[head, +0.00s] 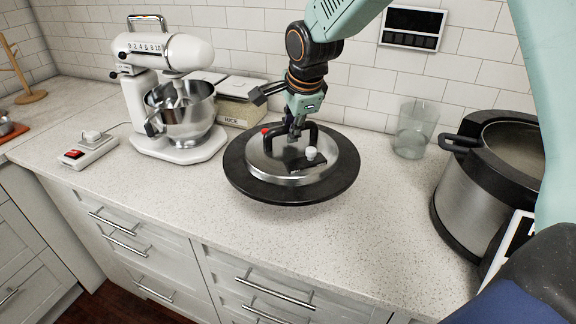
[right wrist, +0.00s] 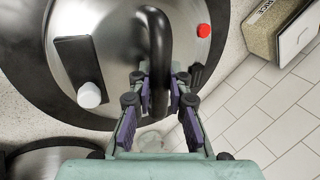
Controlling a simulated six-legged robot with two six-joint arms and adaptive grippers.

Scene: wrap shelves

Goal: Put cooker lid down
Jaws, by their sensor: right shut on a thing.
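The cooker lid (head: 262,164) is a round steel lid with a wide black rim, a black arched handle, a red button and a white knob. In the head view it is over the counter between the stand mixer and the clear cup; whether it touches the counter I cannot tell. My right gripper (head: 295,130) is above it, shut on its handle. In the right wrist view the gripper's fingers (right wrist: 160,95) close on both sides of the black handle (right wrist: 158,45). The cooker pot (head: 455,205) stands open at the right. My left gripper is not in view.
A white stand mixer (head: 150,95) with a steel bowl is to the left. A rice box (head: 238,108) stands behind, by the tiled wall. A clear cup (head: 412,130) is right of the lid. Counter (head: 345,235) in front of the lid is clear.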

